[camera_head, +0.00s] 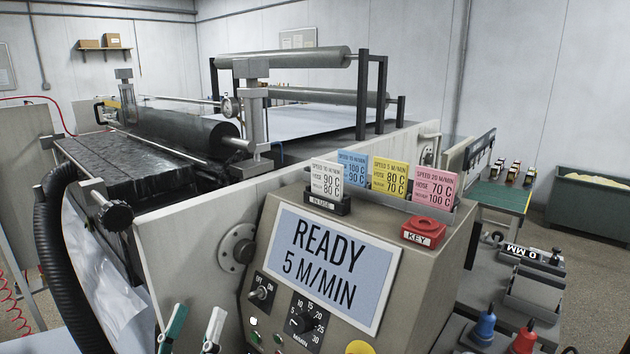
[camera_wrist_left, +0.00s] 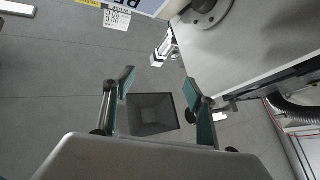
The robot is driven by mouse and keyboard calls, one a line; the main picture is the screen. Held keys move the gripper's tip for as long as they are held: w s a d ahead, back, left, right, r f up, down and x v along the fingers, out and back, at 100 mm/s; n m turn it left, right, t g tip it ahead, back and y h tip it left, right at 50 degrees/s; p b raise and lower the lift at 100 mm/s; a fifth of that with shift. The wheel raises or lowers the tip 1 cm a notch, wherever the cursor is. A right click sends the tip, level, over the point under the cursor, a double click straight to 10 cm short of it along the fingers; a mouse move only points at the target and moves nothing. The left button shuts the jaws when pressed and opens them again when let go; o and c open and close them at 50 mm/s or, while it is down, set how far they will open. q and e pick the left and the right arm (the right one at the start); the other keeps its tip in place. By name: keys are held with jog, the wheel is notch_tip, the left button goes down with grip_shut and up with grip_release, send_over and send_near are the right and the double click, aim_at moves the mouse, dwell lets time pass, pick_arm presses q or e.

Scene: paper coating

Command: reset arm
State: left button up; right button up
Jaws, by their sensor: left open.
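My left gripper (camera_head: 194,326) shows at the bottom edge of the head view, in front of the coating machine's side plate and left of the control console (camera_head: 420,275). Its two fingers stand apart with nothing between them. In the left wrist view the open left gripper (camera_wrist_left: 158,84) has its teal-padded fingers spread over the grey floor. A dark square bin (camera_wrist_left: 148,114) shows beyond and between the fingers. My right gripper is not seen in either view.
The console screen (camera_head: 325,268) reads READY 5 M/MIN. Coloured speed cards (camera_head: 388,182) and a red KEY block (camera_head: 424,232) sit on its top. A black hose (camera_head: 60,260) hangs at the left. Blue (camera_head: 484,325) and red (camera_head: 524,340) capped containers stand at lower right.

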pick_arm(q)
notch_tip(320, 180, down, 12)
jog(key=s+d+f+m+g+h, duration=0.1)
jog(key=d+m+g, duration=0.1)
jog(key=m+g, duration=0.15)
jog(key=s+a+f+m+g+y, duration=0.1)
jog(key=s+f+g, duration=0.4)
jog(key=f, duration=0.8)
jog(key=s+a+f+m+g+y, duration=0.1)
jog(key=s+f+g, duration=0.3)
jog(key=s+f, duration=0.5)
notch_tip(320, 180, down, 6)
jog(key=shift+s+a+r+g+y, duration=0.25)
jog(key=shift+a+g+y, duration=0.1)
jog(key=shift+a+y, duration=0.5)
